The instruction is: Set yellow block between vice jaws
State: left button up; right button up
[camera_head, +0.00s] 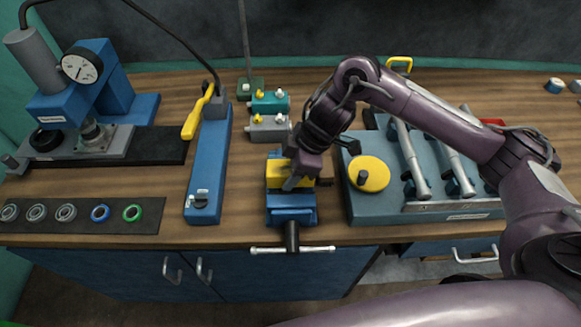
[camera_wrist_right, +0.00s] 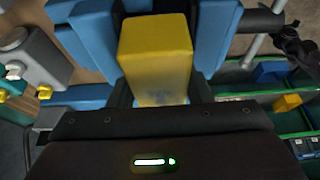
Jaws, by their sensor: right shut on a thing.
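The yellow block (camera_head: 277,174) is at the blue vice (camera_head: 291,215) in the head view, at the front middle of the bench. My right gripper (camera_head: 292,181) reaches down from above right and is shut on the block. In the right wrist view the yellow block (camera_wrist_right: 157,60) stands out from the gripper, with blue vice jaws (camera_wrist_right: 211,35) to its left and right. Whether the jaws touch the block cannot be told. The vice's handle bar (camera_head: 292,249) points to the front. My left gripper is not in view.
A blue lever tool (camera_head: 209,160) stands left of the vice. Small teal (camera_head: 269,101) and grey (camera_head: 268,127) valve blocks sit behind it. A blue fixture with a yellow disc (camera_head: 369,174) is close on the right. A mat with several rings (camera_head: 82,214) lies at the far left.

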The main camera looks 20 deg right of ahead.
jog(key=shift+f, duration=0.25)
dwell(0.4)
